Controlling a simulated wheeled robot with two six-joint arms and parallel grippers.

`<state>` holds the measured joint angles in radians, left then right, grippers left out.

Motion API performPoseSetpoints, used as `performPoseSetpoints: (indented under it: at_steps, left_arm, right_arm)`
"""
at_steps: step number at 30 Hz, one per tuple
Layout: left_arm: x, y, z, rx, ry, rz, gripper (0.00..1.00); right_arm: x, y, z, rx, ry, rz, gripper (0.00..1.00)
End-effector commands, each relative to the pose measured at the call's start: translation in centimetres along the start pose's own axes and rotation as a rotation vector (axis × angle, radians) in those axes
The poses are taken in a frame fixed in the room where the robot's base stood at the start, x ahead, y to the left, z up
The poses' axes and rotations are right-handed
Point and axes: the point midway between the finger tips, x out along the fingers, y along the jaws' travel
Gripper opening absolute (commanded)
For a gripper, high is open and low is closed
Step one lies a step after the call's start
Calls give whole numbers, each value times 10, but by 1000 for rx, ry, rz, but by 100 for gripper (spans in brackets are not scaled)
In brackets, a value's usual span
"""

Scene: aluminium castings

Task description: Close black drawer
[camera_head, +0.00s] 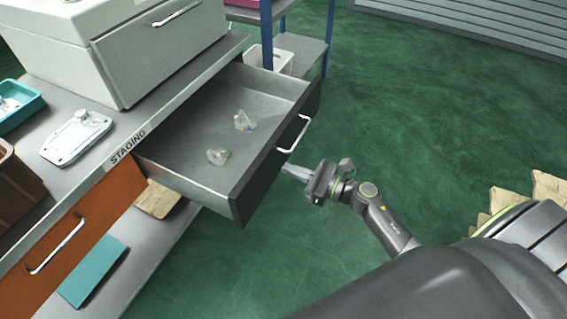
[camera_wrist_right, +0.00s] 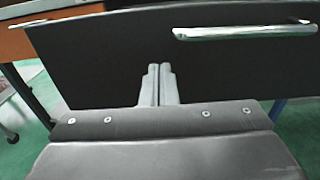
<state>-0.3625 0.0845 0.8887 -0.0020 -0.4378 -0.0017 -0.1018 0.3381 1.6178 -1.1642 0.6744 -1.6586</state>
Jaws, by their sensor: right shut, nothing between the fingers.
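The black drawer (camera_head: 262,172) is pulled well out from under the grey bench, with its white bar handle (camera_head: 294,134) on the front. Two small light castings (camera_head: 243,121) (camera_head: 218,157) lie inside it. My right gripper (camera_head: 287,169) is shut and empty, its fingertips at the drawer front, below the handle. In the right wrist view the shut fingers (camera_wrist_right: 158,80) point at the dark drawer front (camera_wrist_right: 100,60), with the handle (camera_wrist_right: 245,32) above and to the right. I cannot tell whether the tips touch the front. My left gripper is not in view.
An orange drawer (camera_head: 75,235) sits shut at left. The bench top (camera_head: 95,165) holds a grey cabinet (camera_head: 150,45), a metal casting (camera_head: 76,138) and a teal tray (camera_head: 18,105). A blue-posted shelf (camera_head: 302,50) stands behind the drawer.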

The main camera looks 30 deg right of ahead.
Motion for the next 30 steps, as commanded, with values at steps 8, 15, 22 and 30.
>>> performPoseSetpoints:
  at_steps: [8, 15, 22, 30]
  left_arm:
    - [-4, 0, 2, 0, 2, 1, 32]
    - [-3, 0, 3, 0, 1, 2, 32]
    - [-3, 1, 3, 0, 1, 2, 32]
    - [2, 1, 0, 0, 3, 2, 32]
  right_arm:
    - [26, 0, 0, 1, 0, -1, 0]
    - [28, 0, -1, 0, 1, -1, 0]
    - [30, 0, 0, 0, 0, -1, 0]
    - [63, 0, 0, 0, -5, 1, 0]
